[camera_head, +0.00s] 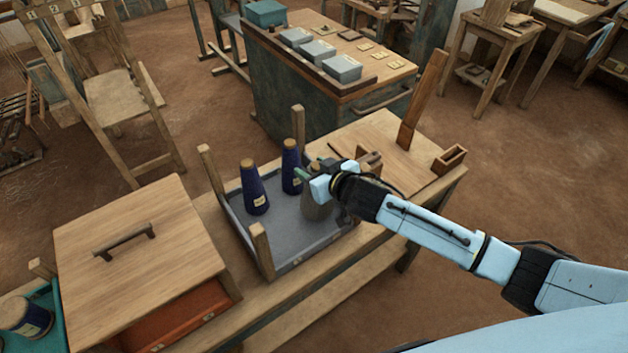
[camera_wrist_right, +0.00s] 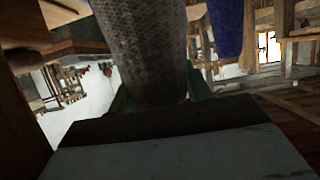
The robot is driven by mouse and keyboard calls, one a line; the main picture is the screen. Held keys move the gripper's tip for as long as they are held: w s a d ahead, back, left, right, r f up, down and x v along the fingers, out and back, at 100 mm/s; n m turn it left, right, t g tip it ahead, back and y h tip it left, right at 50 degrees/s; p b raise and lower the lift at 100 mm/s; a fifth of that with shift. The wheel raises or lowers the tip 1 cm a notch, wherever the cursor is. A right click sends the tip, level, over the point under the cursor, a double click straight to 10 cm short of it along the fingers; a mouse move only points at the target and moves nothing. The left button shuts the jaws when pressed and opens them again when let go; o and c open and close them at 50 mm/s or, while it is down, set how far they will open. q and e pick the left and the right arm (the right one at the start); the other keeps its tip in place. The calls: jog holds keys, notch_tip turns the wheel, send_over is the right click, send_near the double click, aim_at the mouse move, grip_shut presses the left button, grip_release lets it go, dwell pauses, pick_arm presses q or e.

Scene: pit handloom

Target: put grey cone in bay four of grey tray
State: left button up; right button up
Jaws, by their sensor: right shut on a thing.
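The grey tray (camera_head: 300,254) stands on the wooden bench, with a wooden post at each visible corner. Two dark blue cones stand upright in it: one at the left (camera_head: 254,190) and one farther back (camera_head: 291,168). My right gripper (camera_head: 316,184) is shut on the grey cone (camera_head: 317,209) over the right part of the tray. I cannot tell whether the cone's base touches the tray floor. In the right wrist view the grey cone (camera_wrist_right: 147,45) fills the middle, between the green fingers, with a blue cone (camera_wrist_right: 227,25) beyond. My left gripper is out of view.
A wooden lidded box (camera_head: 135,250) stands left of the tray. An upright wooden board (camera_head: 422,98) and small wooden box (camera_head: 449,159) stand at the bench's right. A cabinet with grey boxes (camera_head: 318,52) is behind.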

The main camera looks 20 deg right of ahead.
jog(key=shift+f, duration=1.55)
jog(key=shift+f+b, duration=0.15)
jog(key=shift+b, duration=0.2)
jog(key=o, duration=1.4)
jog(key=p+v, duration=0.1)
jog(key=v, duration=1.1)
jog(key=shift+r, duration=0.2)
